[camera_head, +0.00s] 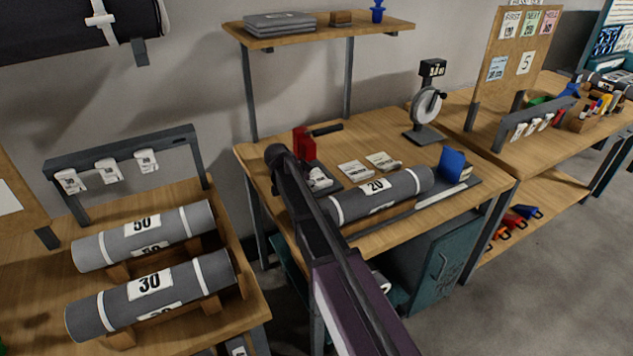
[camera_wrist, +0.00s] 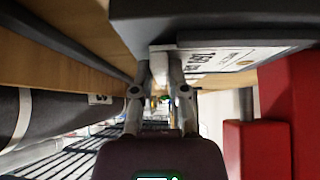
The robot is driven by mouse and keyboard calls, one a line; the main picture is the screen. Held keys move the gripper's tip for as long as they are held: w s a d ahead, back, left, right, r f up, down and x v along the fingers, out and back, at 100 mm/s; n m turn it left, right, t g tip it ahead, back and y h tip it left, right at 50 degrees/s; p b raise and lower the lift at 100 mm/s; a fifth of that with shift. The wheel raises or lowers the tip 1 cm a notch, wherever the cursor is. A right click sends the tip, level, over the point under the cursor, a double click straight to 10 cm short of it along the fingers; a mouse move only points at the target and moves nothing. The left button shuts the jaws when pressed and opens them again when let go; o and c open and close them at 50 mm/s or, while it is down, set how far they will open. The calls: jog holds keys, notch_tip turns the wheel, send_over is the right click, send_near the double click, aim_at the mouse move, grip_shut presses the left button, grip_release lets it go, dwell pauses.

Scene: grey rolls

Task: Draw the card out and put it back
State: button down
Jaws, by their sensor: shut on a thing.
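In the wrist view my gripper (camera_wrist: 160,92) is shut on a narrow white end at the near side of a printed white card (camera_wrist: 215,60). The card lies against the dark grey base (camera_wrist: 205,18) of a red press (camera_wrist: 290,110). How much of the card sits inside the press cannot be told. In the head view the red press (camera_head: 304,143) with its black lever stands on the middle bench, and a white printed piece (camera_head: 319,179) shows at its base. My arm crosses in front, and the gripper's fingertips cannot be made out there.
A grey roll marked 20 (camera_head: 405,186) lies close beside the press, on a wooden cradle. Two white cards (camera_head: 355,170) lie flat behind it. A blue block (camera_head: 453,163) and a dial scale (camera_head: 427,106) stand to the right. Rolls marked 50 (camera_head: 185,226) and 30 (camera_head: 190,281) lie on the left bench.

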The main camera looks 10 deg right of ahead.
jog(key=shift+s+r, duration=0.1)
jog(key=shift+s, duration=0.1)
dwell(0.5)
jog(key=shift+s+d, duration=0.25)
jog(key=shift+s, duration=0.4)
jog(key=shift+s+d+r, duration=0.1)
jog(key=shift+s+d, duration=0.1)
jog(key=shift+s, duration=0.3)
jog(key=shift+s+d+r, duration=0.1)
jog(key=shift+s+d, duration=0.05)
jog(key=shift+s, duration=0.35)
jog(key=shift+s+d, duration=0.1)
jog(key=shift+s, duration=0.15)
jog(key=shift+r+p, duration=0.15)
jog(key=shift+p, duration=0.25)
jog(key=shift+r+p, duration=2.35)
jog(key=shift+a+f, duration=0.25)
jog(key=shift+a, duration=0.05)
